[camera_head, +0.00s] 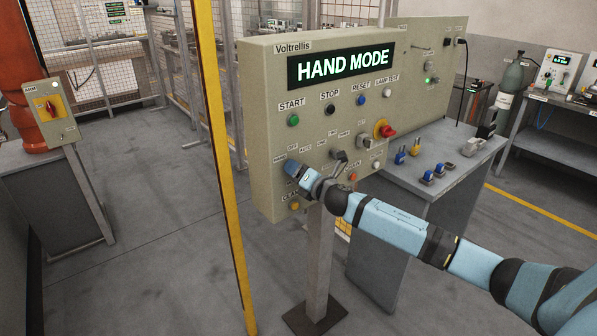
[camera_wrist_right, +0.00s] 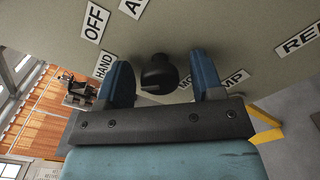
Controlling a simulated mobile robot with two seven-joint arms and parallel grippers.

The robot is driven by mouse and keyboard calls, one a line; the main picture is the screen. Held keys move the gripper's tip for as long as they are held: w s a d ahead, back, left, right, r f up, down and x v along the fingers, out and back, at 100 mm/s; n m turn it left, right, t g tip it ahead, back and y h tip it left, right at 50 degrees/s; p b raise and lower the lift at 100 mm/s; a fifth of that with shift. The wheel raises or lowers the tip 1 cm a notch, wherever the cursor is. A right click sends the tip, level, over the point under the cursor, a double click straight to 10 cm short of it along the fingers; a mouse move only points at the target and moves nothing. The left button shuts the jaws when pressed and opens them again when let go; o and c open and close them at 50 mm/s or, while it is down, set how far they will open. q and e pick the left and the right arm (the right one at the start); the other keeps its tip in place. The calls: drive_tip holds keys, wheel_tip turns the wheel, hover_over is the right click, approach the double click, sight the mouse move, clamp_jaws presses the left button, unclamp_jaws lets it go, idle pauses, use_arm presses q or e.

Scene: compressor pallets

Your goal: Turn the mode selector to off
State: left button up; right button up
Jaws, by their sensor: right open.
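The mode selector is a black knob (camera_wrist_right: 157,73) on the beige control panel (camera_head: 262,105), with HAND, OFF and partly seen AUTO labels around it in the right wrist view. The panel's display (camera_head: 342,66) reads HAND MODE. My right gripper (camera_wrist_right: 163,82) is open, with one blue finger on each side of the knob and gaps visible between knob and fingers. In the head view my right gripper (camera_head: 291,168) is at the panel's lower left and hides the knob. My left gripper is not in view.
Near the gripper are a second black selector (camera_head: 340,156), a yellow button (camera_head: 294,205) and a red emergency stop (camera_head: 387,131). A yellow post (camera_head: 222,150) stands left of the panel. A bench with padlocks (camera_head: 427,178) is at the right.

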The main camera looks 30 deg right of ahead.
drive_tip(key=shift+c, duration=0.2)
drive_tip(key=c, duration=0.9)
drive_tip(key=shift+m, duration=0.4)
drive_tip(key=shift+m+p, duration=0.45)
drive_tip(key=shift+m, duration=0.45)
drive_tip(key=shift+r+m+p, duration=0.1)
drive_tip(key=shift+m+p, duration=0.35)
drive_tip(key=shift+m, duration=0.75)
drive_tip(key=shift+m+p, duration=0.65)
drive_tip(key=shift+m, duration=1.25)
